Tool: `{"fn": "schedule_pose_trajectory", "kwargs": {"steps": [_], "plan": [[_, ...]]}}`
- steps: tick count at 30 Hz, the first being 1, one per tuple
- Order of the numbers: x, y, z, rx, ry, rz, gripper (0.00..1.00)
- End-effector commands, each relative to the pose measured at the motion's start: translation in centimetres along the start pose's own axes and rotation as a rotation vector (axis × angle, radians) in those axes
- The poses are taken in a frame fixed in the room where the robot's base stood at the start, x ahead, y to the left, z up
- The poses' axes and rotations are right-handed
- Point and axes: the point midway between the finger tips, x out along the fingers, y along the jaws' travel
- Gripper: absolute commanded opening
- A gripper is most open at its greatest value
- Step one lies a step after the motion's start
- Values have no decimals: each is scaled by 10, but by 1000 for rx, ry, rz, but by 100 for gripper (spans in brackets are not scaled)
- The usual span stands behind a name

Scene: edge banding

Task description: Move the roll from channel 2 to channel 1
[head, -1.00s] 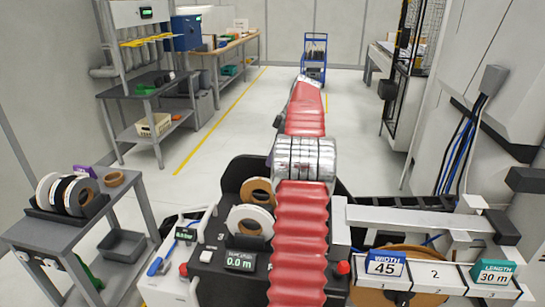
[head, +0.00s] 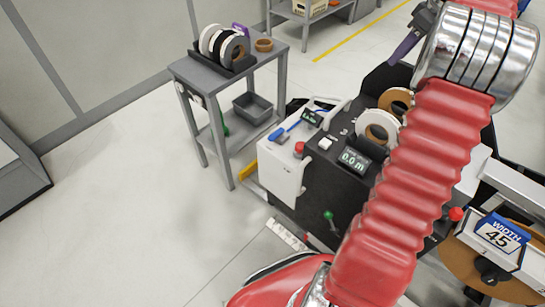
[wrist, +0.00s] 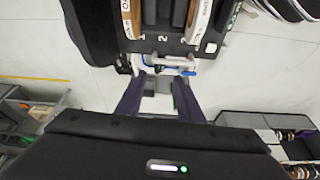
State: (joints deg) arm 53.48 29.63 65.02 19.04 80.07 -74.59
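The banding machine (head: 330,165) has a black top with two rolls in it, a rear roll (head: 398,97) and a front white-and-brown roll (head: 381,125). In the wrist view, marks 1 and 2 and a less clear third mark show on the black holder (wrist: 165,38). One roll (wrist: 128,12) stands at the left, near mark 1, and another roll (wrist: 197,22) at the right, near the third mark. Grey dividers stand between them. I cannot tell for certain which channel each roll sits in. My gripper (wrist: 157,88) has its purple fingers apart with nothing between them, short of the holder.
A grey side table (head: 192,70) with a rack of several rolls and a loose brown roll (head: 264,45) stands to the left of the machine. A blue "WIDTH 45" sign (head: 500,234) is at the right. The floor (head: 110,190) at the left is clear.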

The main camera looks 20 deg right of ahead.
Motion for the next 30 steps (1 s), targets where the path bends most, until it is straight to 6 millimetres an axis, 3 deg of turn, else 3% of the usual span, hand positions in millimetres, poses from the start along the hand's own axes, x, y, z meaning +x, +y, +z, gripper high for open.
{"fn": "schedule_pose_trajectory", "kwargs": {"steps": [6,15,23,30], "plan": [[-11,-70,-48,38,-20,22,34],[-20,-168,-85,94,-32,59,34],[-24,-253,-94,138,-25,92,34],[-22,-328,-86,176,-4,119,34]]}}
